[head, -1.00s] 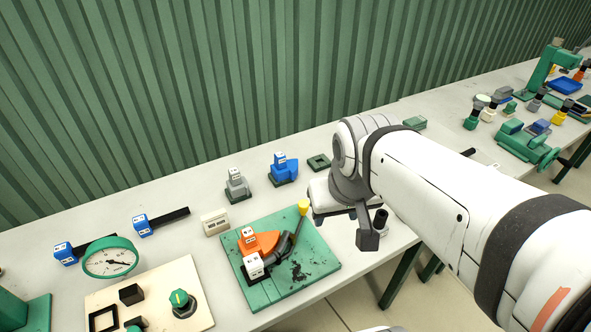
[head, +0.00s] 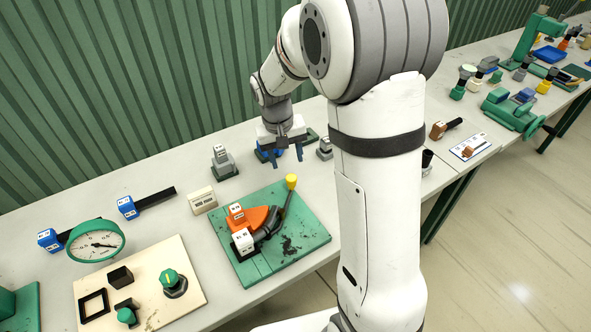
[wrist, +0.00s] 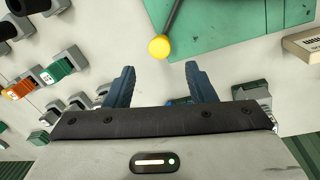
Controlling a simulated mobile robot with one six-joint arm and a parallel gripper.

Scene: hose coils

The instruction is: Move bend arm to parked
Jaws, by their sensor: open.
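The bend arm is a dark lever (head: 284,206) with a yellow knob (head: 291,181) at its end, on a green plate (head: 303,230). It angles up toward the back from an orange former (head: 257,217) and a white block (head: 243,241). My gripper (head: 286,160) is open and empty, fingers down, behind the knob at the back of the bench. In the wrist view the knob (wrist: 159,47) appears just beyond and between the open fingertips (wrist: 159,68), apart from them. Part of the lever shows at the top. No parked marking is readable.
A blue block (head: 263,154) is partly hidden behind my gripper, with a grey block (head: 222,162) to its left. A cream box (head: 203,200) stands left of the plate. A dial gauge (head: 96,241) and a knob panel (head: 190,303) are farther left.

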